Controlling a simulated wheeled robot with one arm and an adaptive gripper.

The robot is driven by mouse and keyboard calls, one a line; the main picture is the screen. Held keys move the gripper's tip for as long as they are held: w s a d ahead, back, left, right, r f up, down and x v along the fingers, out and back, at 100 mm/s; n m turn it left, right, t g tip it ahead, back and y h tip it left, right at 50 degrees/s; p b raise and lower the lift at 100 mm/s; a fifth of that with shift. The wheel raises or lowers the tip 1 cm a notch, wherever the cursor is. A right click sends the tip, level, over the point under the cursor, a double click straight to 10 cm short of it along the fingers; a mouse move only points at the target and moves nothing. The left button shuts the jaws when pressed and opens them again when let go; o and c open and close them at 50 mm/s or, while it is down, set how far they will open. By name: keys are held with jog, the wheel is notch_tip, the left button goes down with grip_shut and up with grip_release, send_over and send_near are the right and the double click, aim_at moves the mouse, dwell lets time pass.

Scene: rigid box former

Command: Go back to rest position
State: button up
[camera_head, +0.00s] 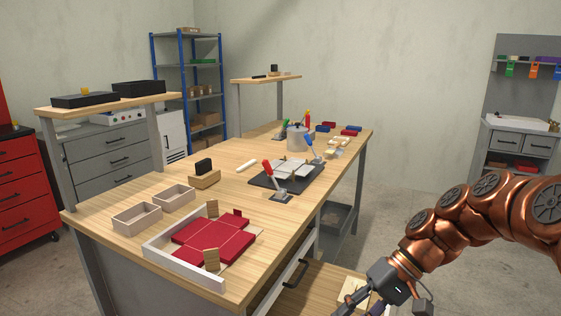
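My gripper (352,300) hangs at the lower right, beside the workbench's right side. It points down and to the left, above a lower wooden shelf or drawer (318,290). Its fingers are small and partly cut off by the bottom edge, so I cannot tell whether they are open. My copper-coloured arm curves in from the right edge.
Two open boxes (137,216) stand at left. The bench edge and a dark drawer handle (295,273) are left of my gripper. Floor (400,205) at right is clear.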

jog(key=s+d+r+h+p, duration=0.1)
jog(key=s+r+h+p, duration=0.2)
jog(key=s+p, duration=0.2)
jog(key=s+d+r+h+p, duration=0.2)
jog(key=s+r+h+p, duration=0.1)
jog(key=s, duration=0.5)
jog(key=s+d+r+t+h+p, duration=0.1)
jog(key=s+d+r+h+p, duration=0.1)
jog(key=s+p, duration=0.5)
notch_tip(320, 180, up, 3)
jog(key=shift+s+f+m+h, duration=0.2)
jog(key=shift+m+h, duration=0.1)
jog(key=shift+h, duration=0.2)
